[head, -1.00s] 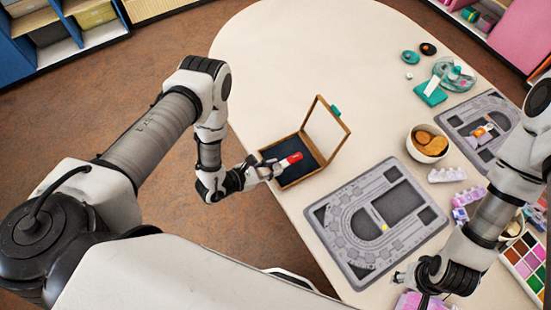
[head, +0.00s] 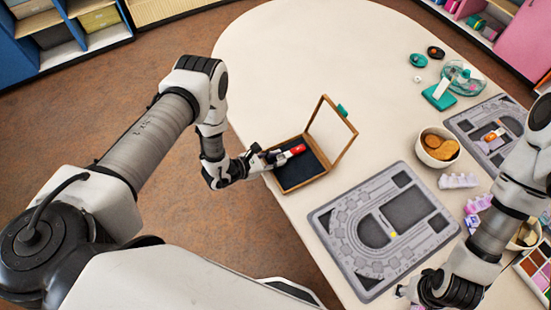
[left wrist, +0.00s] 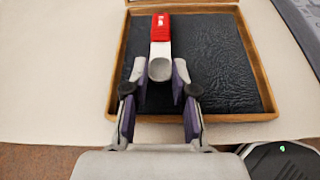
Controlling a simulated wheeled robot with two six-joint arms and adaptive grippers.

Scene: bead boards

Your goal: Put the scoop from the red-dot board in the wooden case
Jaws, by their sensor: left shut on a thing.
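The scoop (head: 297,149) has a red handle and a pale round bowl. My left gripper (head: 268,156) is shut on its bowl end, and the handle points away from the gripper. The left wrist view shows the scoop (left wrist: 160,30) over the dark lining of the wooden case (left wrist: 250,60), between the fingers (left wrist: 160,72). I cannot tell whether it touches the lining. The wooden case (head: 300,185) stands with its clear lid raised. A grey board (head: 330,240) with a yellow dot lies to its right. No red dot is clearly visible. My right gripper (head: 403,292) is small and partly hidden.
A second grey board (head: 465,125) holds an orange-handled item (head: 493,134). The table (head: 300,50) behind the case is clear.

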